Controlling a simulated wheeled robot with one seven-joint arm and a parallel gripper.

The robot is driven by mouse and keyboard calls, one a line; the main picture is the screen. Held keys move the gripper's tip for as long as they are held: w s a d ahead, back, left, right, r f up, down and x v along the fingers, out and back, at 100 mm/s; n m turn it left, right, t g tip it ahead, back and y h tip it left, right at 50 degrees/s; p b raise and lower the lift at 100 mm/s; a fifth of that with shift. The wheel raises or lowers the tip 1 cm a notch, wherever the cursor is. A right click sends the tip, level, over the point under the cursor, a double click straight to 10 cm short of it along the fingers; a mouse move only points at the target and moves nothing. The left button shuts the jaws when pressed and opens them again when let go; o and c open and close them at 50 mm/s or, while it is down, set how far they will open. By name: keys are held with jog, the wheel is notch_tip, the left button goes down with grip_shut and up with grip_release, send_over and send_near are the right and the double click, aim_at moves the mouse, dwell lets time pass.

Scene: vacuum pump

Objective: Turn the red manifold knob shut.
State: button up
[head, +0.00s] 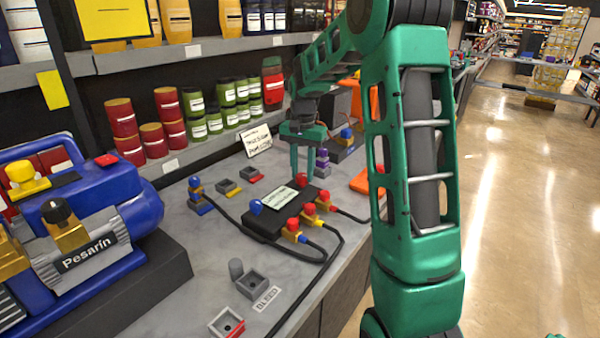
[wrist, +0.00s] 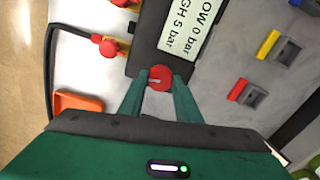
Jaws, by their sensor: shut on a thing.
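The red manifold knob (wrist: 159,82) sits at the end of the dark manifold block (wrist: 148,40) and has a pale line across its face. My gripper (wrist: 159,74) has one finger on each side of the knob and is shut on it. In the head view my gripper (head: 301,174) points down onto the red knob (head: 301,181), partly hiding it. The manifold (head: 262,222) lies on the grey bench with a blue knob (head: 256,206) at its other end. Its label (wrist: 178,30) shows "0 bar" and "5 bar".
Red and yellow hose fittings (head: 294,230) with black hoses line the manifold's front. A blue pump marked Pesarin (head: 90,240) stands at left. Grey holders (head: 252,284) sit on the bench. An orange object (wrist: 78,103) is near the gripper. Shelves with cans (head: 170,105) stand behind.

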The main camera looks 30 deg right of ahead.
aim_at(302, 175)
jog(key=shift+a+m, duration=0.1)
jog(key=shift+m, duration=1)
jog(key=o, duration=1.1)
jog(key=shift+c, duration=0.2)
jog(key=shift+r, duration=0.15)
notch_tip(302, 175, up, 10)
jog(key=shift+r, duration=0.25)
